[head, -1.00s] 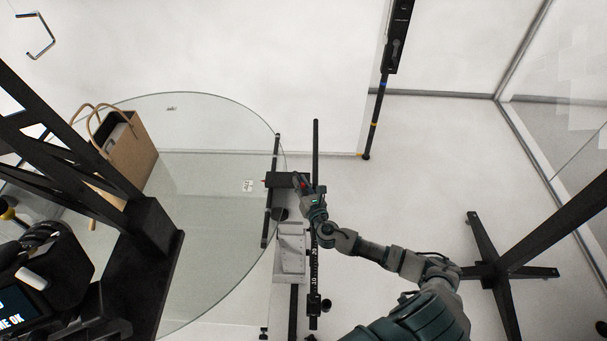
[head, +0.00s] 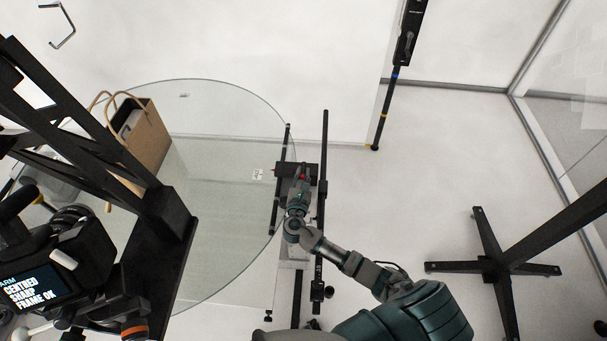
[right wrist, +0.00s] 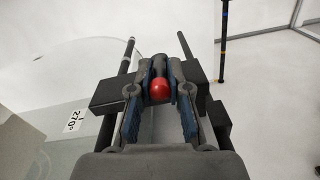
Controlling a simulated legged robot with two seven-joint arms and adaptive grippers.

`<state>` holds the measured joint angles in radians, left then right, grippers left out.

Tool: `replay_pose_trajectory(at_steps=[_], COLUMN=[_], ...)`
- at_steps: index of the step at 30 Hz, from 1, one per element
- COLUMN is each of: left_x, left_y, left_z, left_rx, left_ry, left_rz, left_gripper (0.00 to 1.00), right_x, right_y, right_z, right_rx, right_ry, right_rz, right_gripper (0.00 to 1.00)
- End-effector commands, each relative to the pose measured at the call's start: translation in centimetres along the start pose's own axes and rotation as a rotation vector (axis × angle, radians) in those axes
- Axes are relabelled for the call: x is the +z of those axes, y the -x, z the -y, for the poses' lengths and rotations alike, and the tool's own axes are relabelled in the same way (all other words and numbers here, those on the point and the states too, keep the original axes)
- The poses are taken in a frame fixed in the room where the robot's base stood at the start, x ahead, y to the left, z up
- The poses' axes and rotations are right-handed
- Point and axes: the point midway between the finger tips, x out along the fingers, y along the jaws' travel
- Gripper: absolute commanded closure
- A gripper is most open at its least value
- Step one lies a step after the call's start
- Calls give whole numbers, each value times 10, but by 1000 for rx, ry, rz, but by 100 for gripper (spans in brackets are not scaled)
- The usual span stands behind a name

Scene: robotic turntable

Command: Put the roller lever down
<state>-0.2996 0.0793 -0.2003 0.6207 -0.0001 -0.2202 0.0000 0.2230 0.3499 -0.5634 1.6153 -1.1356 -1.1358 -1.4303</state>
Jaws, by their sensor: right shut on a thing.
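The roller lever (right wrist: 160,86) shows in the right wrist view as a short dark stem with a red ball knob. My right gripper (right wrist: 160,76) is shut on it, with a finger on each side of the stem and knob. In the head view my right gripper (head: 303,180) is at the dark block beside the glass turntable's right edge, and a bit of red shows there. The lever's lower end is hidden by the fingers and block. My left gripper is not in view.
The round glass turntable (head: 225,225) carries a brown paper bag (head: 150,140). A black upright bar (head: 324,140) stands just right of the gripper. A black frame and a camera with a lit screen (head: 35,285) fill the left. The floor at right is clear up to a black stand (head: 490,265).

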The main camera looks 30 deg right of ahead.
Motion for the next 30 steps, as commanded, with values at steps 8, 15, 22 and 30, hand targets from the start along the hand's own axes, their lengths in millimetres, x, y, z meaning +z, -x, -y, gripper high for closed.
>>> replay_pose_trajectory(at_steps=[8, 15, 22, 30], left_x=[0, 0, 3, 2], left_y=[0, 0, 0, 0], left_z=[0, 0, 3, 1], left_rx=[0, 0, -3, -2], left_ry=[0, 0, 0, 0], left_rz=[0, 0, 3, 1], left_gripper=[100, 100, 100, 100], right_x=[-3, -1, -1, -2], right_y=[1, 0, 6, 57], right_z=[0, 0, 0, 0], right_rx=[0, 1, 2, 2], right_ry=[1, 0, -1, -2], right_rz=[-6, -3, -2, -6], right_gripper=[100, 61, 61, 61])
